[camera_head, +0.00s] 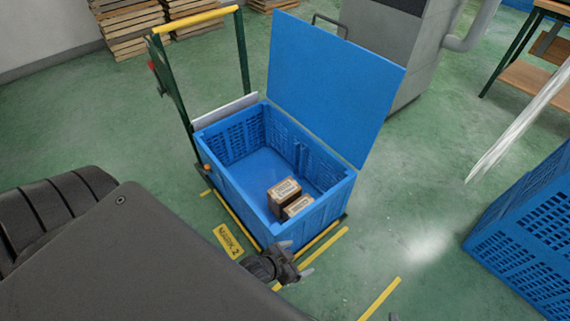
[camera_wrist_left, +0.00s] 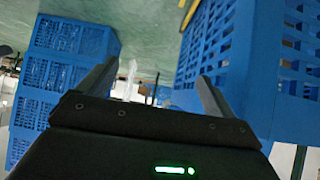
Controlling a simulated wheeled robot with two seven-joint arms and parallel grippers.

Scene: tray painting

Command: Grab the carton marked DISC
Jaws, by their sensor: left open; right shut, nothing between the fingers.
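Two small brown cartons with pale labels stand close together at the near right end inside the open blue crate (camera_head: 228,196). One is the rear carton (camera_head: 284,197), the other the front carton (camera_head: 298,206). The print is too small to read, so I cannot tell which is marked DISC. My left gripper (camera_head: 299,262) is outside the crate, near its front lower corner, open and empty. Its spread fingers also show in the left wrist view (camera_wrist_left: 155,85), with no carton in sight. Only a small grey tip of my right gripper (camera_head: 393,316) shows at the bottom edge, shut and empty.
The crate sits on a trolley with a yellow handle (camera_head: 196,20); its blue lid (camera_head: 330,85) stands raised behind. Another blue crate (camera_head: 530,235) is at the right. A grey cabinet (camera_head: 395,45) stands behind. Green floor between the crates is clear.

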